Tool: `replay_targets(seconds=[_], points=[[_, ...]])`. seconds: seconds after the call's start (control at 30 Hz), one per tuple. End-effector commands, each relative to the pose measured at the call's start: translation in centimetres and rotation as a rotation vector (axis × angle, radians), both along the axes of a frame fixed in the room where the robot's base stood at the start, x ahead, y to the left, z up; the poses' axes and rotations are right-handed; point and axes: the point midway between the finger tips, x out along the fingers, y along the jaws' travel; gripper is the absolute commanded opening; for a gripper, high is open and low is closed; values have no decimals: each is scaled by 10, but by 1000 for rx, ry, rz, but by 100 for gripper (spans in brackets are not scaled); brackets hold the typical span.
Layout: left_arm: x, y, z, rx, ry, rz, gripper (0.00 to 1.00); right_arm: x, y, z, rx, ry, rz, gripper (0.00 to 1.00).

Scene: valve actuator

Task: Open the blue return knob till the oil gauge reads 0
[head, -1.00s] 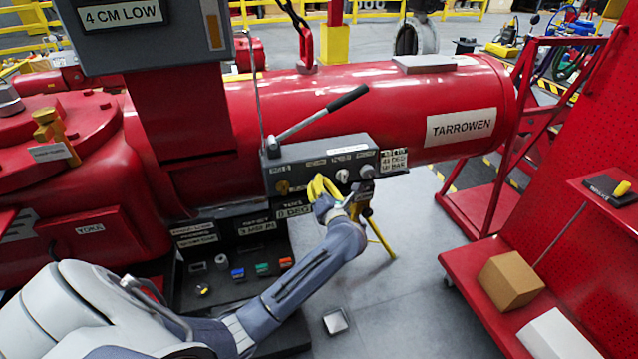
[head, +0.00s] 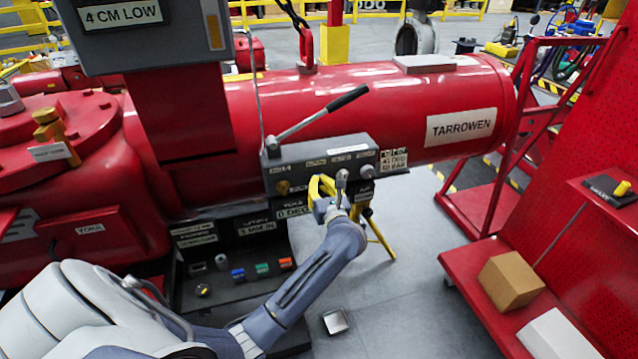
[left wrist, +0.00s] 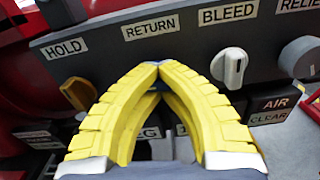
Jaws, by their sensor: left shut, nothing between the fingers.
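In the left wrist view my left gripper (left wrist: 158,68) is shut and empty, its yellow fingertips together just below the RETURN label (left wrist: 151,27). The fingers hide most of the return knob; a small dark bluish patch (left wrist: 178,104) shows between them, and I cannot tell if they touch it. In the head view the left gripper (head: 316,182) is at the front of the grey control panel (head: 318,166). No oil gauge reading can be made out for sure; a small tag (head: 393,160) at the panel's right end is too blurred. My right gripper is not in view.
The brownish HOLD knob (left wrist: 78,93) is left of the fingers. The white BLEED knob (left wrist: 230,67) and grey RELIEF knob (left wrist: 302,58) are to the right. A lever (head: 322,113) rises above the panel.

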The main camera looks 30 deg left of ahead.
Motion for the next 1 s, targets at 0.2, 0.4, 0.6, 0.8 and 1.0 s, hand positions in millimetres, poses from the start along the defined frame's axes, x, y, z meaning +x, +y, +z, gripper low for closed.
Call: replay_targets(seconds=[0.2, 0.4, 0.6, 0.8, 1.0], points=[[0, 0, -1, -9, -9, 1, 0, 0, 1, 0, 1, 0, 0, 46], [0, 0, -1, -9, -9, 1, 0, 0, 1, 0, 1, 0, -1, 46], [0, 0, 0, -9, -8, 0, 12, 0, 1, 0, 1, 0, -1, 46], [0, 0, 0, -9, -8, 0, 28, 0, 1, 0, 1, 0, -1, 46], [0, 0, 0, -9, -8, 0, 33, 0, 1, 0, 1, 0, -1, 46]])
